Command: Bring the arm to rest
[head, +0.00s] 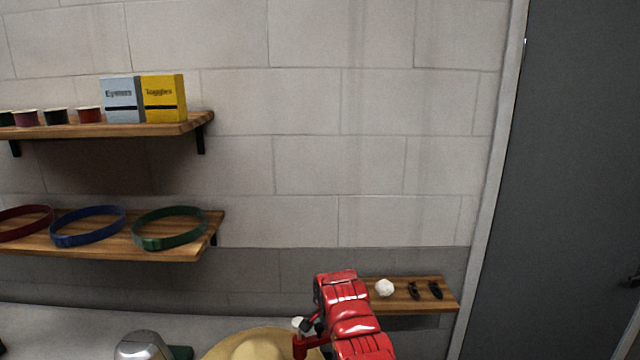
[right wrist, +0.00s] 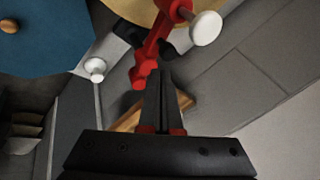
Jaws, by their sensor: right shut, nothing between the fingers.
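My right gripper (right wrist: 161,78) shows in the right wrist view, its two dark fingers together and nothing between them. Just past its tips is a red part (right wrist: 150,55) with a round white knob (right wrist: 206,28); I cannot tell from this view whether they touch. A tan hat (head: 252,346) shows at the bottom of the head view, and a tan rounded edge (right wrist: 146,8) is at the top of the wrist view. My grippers are not visible in the head view.
A small wooden shelf (head: 452,300) at right holds a white lump (head: 385,287) and dark small items. Left shelves hold boxes (head: 163,99), cups and coloured bands (head: 170,229). A silver rounded object (head: 142,345) is at lower left. A blue surface (right wrist: 45,50) lies upper left in the wrist view.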

